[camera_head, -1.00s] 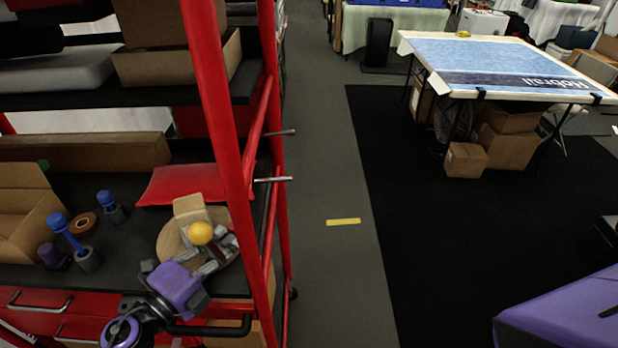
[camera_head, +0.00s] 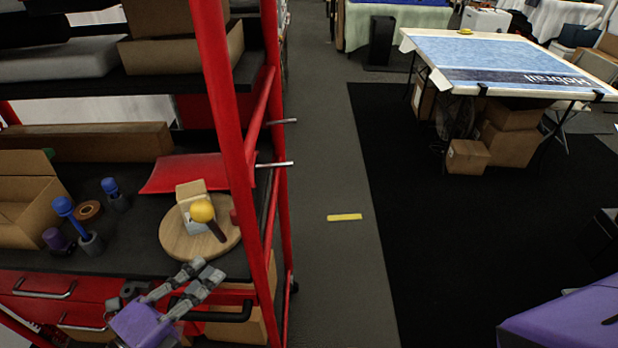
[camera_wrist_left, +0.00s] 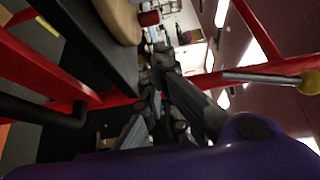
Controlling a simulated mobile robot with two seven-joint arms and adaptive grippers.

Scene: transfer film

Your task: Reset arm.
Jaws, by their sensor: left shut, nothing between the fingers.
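My left gripper (camera_head: 209,270) is purple with grey fingers. In the head view it is in front of the red rack's shelf, below the round wooden board, and apart from the things there. Its fingers are together and empty. They also show in the left wrist view (camera_wrist_left: 160,75), close to the dark shelf edge. My right gripper is not in view. A purple part of my body may show at the lower right corner.
The red rack's post (camera_head: 226,120) stands just right of the gripper. A round wooden board (camera_head: 172,238) carries a beige block (camera_head: 190,190) and a yellow ball (camera_head: 202,211). Blue-handled tools (camera_head: 65,207) stand left.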

